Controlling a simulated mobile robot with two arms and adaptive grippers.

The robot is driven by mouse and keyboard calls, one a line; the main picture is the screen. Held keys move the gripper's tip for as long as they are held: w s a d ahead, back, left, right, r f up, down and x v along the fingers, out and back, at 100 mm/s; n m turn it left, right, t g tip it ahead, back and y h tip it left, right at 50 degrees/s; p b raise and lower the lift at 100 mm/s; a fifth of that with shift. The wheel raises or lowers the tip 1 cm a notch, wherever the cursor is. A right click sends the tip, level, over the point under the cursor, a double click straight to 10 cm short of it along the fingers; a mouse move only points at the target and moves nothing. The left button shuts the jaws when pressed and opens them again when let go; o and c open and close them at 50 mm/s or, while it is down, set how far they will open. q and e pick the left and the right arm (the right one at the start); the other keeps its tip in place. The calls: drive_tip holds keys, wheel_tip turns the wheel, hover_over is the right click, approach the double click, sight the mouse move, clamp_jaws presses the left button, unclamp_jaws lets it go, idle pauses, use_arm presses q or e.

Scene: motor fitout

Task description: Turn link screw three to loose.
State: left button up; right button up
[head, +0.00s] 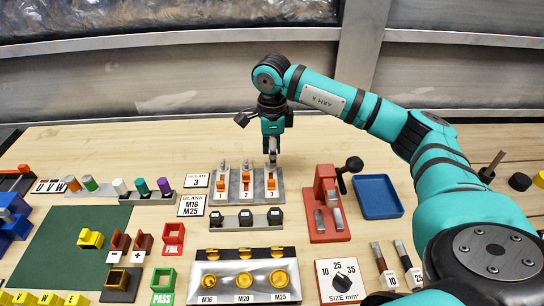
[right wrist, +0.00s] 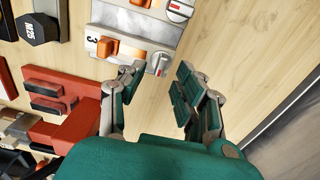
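Link screw three is a round grey knob with a red mark in the right wrist view (right wrist: 159,63), at the end of the plate marked 3 (right wrist: 135,52). An orange link (right wrist: 106,47) sits beside it on that plate. In the head view the orange link (head: 271,182) of plate 3 shows, with its screw largely hidden under my right gripper (head: 271,154). My right gripper points down over the screw. In the wrist view its fingers (right wrist: 160,82) are apart, with the knob near the gap between the tips; contact cannot be told. My left gripper is out of view.
Links 1 (head: 221,185) and 2 (head: 246,183) stand left of plate 3. A row of dark hex pieces (head: 245,218) lies in front. A red fixture (head: 325,205) with a black-knobbed lever and a blue tray (head: 377,197) stand to the right. Bare wood lies behind the plates.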

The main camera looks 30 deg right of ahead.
wheel_tip(320, 180, up, 10)
idle(0.3)
drive_tip(key=shift+r, duration=0.1)
idle(0.3)
